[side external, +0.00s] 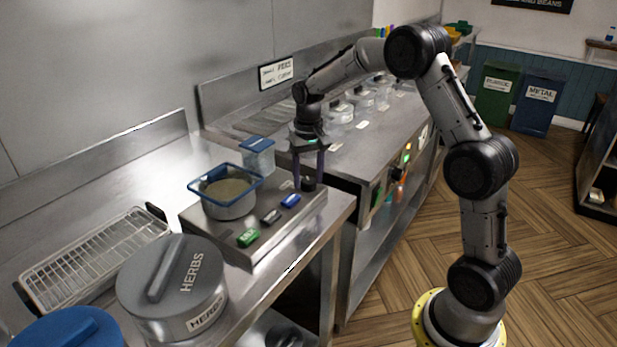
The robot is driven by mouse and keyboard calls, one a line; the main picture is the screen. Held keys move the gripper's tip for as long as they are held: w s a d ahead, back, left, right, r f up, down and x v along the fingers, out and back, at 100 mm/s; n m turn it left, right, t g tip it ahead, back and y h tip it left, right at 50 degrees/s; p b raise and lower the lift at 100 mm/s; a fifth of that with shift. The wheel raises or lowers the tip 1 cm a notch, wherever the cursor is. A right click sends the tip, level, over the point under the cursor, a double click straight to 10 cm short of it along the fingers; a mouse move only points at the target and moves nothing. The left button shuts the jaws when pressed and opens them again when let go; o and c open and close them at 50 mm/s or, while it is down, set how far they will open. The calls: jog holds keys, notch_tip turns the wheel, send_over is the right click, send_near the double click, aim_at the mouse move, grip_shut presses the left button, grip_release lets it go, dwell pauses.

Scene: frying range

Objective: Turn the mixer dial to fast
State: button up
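The mixer (262,236) is a low steel box on the near counter. A blue-rimmed steel bowl (228,203) with greyish contents sits on it. A dark round dial (309,185) is at the right end of this row. My gripper (308,183) points down over the dial, its long fingers apart on either side of it. I cannot tell whether the fingers touch the dial. Its markings and setting are too small to read.
A clear blue-lidded container (258,156) stands close left of my gripper. A grey HERBS pot (172,288), a blue lid (68,328) and a wire rack (95,258) fill the counter's left. Another steel counter (375,135) with several clear containers extends behind.

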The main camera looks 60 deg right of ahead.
aim_at(308, 180)
jog(key=shift+o, duration=1.1)
jog(key=shift+f, duration=0.1)
notch_tip(308, 180, up, 14)
